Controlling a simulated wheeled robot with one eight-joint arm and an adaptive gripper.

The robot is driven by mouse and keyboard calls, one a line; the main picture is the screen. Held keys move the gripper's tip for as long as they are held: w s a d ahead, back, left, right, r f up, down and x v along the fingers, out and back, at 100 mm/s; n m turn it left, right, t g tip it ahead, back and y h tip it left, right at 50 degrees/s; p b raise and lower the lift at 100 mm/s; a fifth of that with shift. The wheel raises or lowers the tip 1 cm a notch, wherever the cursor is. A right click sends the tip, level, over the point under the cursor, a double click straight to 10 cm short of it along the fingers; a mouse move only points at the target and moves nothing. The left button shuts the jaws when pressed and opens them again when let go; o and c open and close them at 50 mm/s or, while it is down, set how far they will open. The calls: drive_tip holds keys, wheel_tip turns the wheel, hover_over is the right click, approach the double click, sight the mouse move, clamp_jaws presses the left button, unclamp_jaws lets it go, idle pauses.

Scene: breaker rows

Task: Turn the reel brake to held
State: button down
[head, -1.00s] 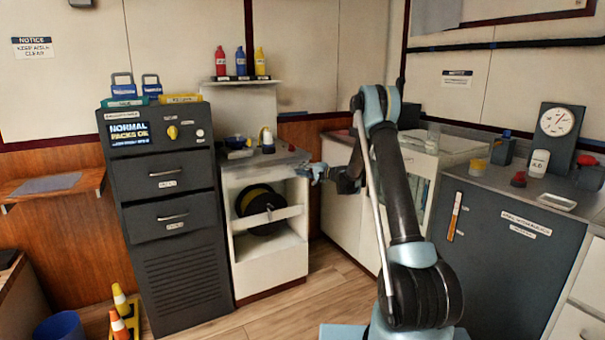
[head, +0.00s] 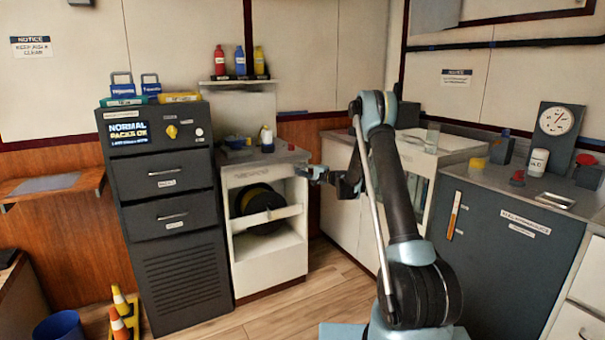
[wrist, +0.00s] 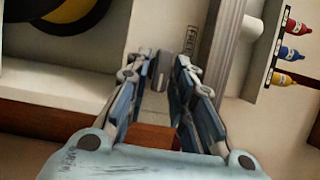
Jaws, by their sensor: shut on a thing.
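The cable reel (head: 262,208), black with yellow, sits in the open front of a white cabinet (head: 270,262). Its edge also shows at top left of the wrist view (wrist: 70,12). My gripper (head: 308,174) is at the cabinet's upper right front edge. In the wrist view, my gripper (wrist: 159,72) has its fingers on either side of a small grey handle, the reel brake (wrist: 160,68), and is shut on it. A label reading FREE (wrist: 190,40) is on the cabinet beside the handle. No held label is readable. The handle's base is partly hidden by the fingers.
A dark drawer cabinet (head: 170,215) stands left of the reel cabinet. Red, blue and yellow bottles (head: 240,62) stand on a shelf above. A white counter (head: 345,190) is close on the right. The floor in front is clear.

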drive_tip(key=c, duration=1.6)
unclamp_jaws()
drive_tip(key=shift+w+a+f, duration=0.1)
drive_tip(key=shift+f, duration=0.05)
drive_tip(key=v, duration=1.2)
